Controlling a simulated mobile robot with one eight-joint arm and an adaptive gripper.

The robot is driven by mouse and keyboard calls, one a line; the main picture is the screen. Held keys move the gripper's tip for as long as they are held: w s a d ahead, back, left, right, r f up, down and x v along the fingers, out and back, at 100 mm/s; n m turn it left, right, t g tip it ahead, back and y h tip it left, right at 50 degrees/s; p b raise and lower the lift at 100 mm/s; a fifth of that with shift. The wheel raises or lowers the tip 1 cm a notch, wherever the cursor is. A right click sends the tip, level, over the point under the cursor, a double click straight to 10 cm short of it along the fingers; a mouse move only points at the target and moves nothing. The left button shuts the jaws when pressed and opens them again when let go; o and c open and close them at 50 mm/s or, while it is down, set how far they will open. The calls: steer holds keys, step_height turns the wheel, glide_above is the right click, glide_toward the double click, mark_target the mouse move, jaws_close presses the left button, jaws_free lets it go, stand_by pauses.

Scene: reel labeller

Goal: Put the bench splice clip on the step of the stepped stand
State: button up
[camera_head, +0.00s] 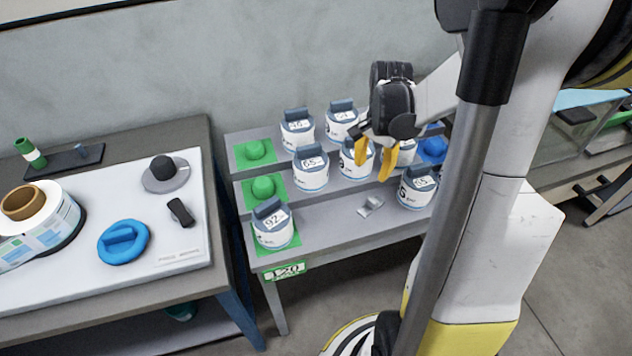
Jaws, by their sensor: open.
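The stepped stand (325,219) has several grey tiers and stands in the middle of the view. A small light-grey metal piece, which looks like a splice clip (370,205), lies on its front tier between two labelled weights. A small black piece (181,212) lies on the white mat of the left bench; I cannot tell for certain which of the two is the bench splice clip. My gripper (374,162), with yellow fingers, is open above the stand's middle tier, in front of a white labelled canister. Nothing shows between its fingers. It appears apart from both small pieces.
White canisters with grey handles, such as one marked 92 (272,225), crowd the tiers. Green knobs (263,188) sit at the left and a blue knob (433,148) at the right. The left bench (130,298) holds a tape roll (40,222) and a blue disc (124,242).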

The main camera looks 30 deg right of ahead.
steer(key=s+a+r+n+t, duration=0.2)
steer(key=a+r+n, duration=0.2)
steer(key=a, duration=0.4)
steer(key=s+a+r+n+t, duration=0.2)
steer(key=a+r+n, duration=0.2)
steer(key=a+n, duration=0.2)
steer(key=s+a+r+n+t, duration=0.2)
steer(key=a+r+n, duration=0.2)
steer(key=a, duration=0.6)
steer(key=shift+a+r+n+t, duration=0.3)
steer(key=shift+r+n, duration=0.1)
steer(key=shift+n, duration=0.1)
steer(key=shift+f+b, duration=0.3)
steer(key=shift+f, duration=0.05)
